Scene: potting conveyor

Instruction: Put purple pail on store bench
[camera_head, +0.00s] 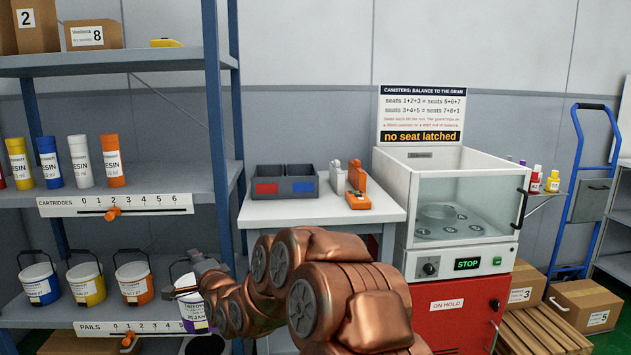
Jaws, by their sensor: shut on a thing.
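The purple pail (194,310) is white with a purple label and hangs upright at the right end of the lower shelf, partly hidden by my arm. My gripper (184,284) is at its top and shut on it; the fingertips are small and the exact grip on rim or handle is unclear. I cannot tell whether the pail's base touches the shelf. A white-topped bench (330,211) stands right of the shelving, but no label shows whether it is the store bench.
A blue shelf post (217,120) stands near my arm. The bench holds a two-bin tray (285,184) and an orange device (358,190). A cabinet machine (455,240) stands to its right.

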